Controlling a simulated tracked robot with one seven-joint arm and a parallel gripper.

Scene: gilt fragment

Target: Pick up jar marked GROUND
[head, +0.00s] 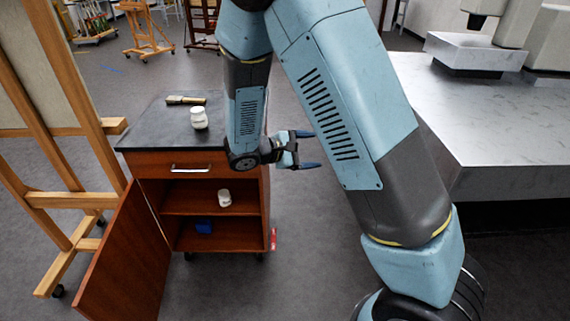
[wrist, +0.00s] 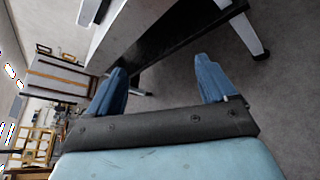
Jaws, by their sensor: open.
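One white jar (head: 199,118) stands on the dark top of the wooden cabinet (head: 197,167) in the head view. A second white jar (head: 224,198) is on the shelf inside the open cabinet. Both are too small for me to read a marking, so I cannot tell which is GROUND. My gripper (head: 309,150) is open and empty, to the right of the cabinet and apart from both jars. No jar shows in that view.
A brush-like tool (head: 186,100) lies behind the top jar. The cabinet door (head: 125,262) hangs open at the left front. A blue item (head: 204,226) lies in the lower compartment. A wooden easel (head: 60,130) stands left; a grey table (head: 480,120) stands right.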

